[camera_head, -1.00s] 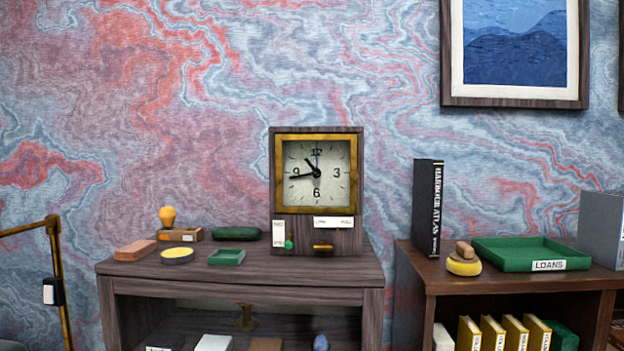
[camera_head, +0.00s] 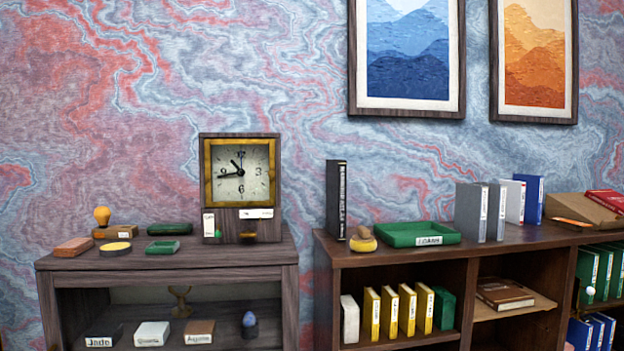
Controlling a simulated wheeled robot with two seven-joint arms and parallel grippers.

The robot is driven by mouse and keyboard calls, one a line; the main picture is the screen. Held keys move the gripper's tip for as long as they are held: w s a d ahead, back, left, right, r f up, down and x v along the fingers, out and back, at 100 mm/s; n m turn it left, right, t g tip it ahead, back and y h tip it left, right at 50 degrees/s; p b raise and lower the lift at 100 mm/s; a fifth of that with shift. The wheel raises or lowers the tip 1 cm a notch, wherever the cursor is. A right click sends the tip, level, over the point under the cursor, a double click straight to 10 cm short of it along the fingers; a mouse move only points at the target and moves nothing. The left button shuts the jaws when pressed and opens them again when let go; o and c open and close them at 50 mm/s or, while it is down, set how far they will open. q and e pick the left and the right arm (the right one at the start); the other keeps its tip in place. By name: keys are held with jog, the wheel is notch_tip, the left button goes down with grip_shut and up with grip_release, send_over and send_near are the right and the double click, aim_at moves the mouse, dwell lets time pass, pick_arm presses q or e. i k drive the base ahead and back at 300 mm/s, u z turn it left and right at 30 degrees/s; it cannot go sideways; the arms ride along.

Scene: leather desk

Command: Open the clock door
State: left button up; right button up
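The clock (camera_head: 240,186) is a dark wooden box standing at the right end of the left cabinet's top. Its door is a gold-framed square (camera_head: 207,172) over a pale dial, and it looks shut. Below the door are white labels (camera_head: 256,213), a green round piece (camera_head: 218,234) at the lower left and a small brass handle (camera_head: 248,235). Neither of my grippers is in view.
The left cabinet top (camera_head: 180,255) holds a brick-red block (camera_head: 73,247), a yellow-topped disc (camera_head: 116,249), a small green tray (camera_head: 162,247) and a bulb-topped stamp (camera_head: 102,216). Right of a gap, a bookcase (camera_head: 385,258) holds a black book (camera_head: 336,199) and a green LOANS tray (camera_head: 416,234).

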aim_at(208, 143)
jog(key=z, duration=0.7)
jog(key=i, duration=0.9)
jog(key=u, duration=1.35)
